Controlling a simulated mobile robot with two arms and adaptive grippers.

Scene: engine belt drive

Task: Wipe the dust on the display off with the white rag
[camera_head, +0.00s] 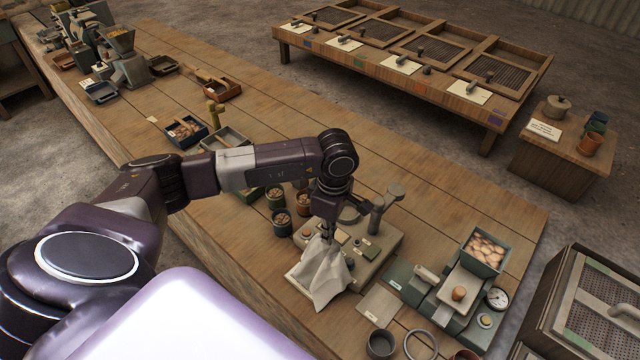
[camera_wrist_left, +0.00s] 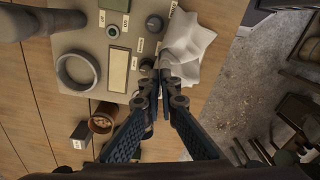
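The white rag (camera_head: 320,274) hangs in folds from my left gripper (camera_head: 327,226), over the front left part of a beige device (camera_head: 385,244). In the left wrist view, my left gripper's fingers (camera_wrist_left: 166,82) are closed together on the edge of the rag (camera_wrist_left: 192,48). Beside the rag, the device's top (camera_wrist_left: 88,45) carries a pale rectangular panel (camera_wrist_left: 118,70) with a dark frame, which may be the display. I cannot make out dust on it. The rag lies right of this panel, apart from it. My right gripper is in neither view.
A green machine (camera_head: 455,300) stands to the right.

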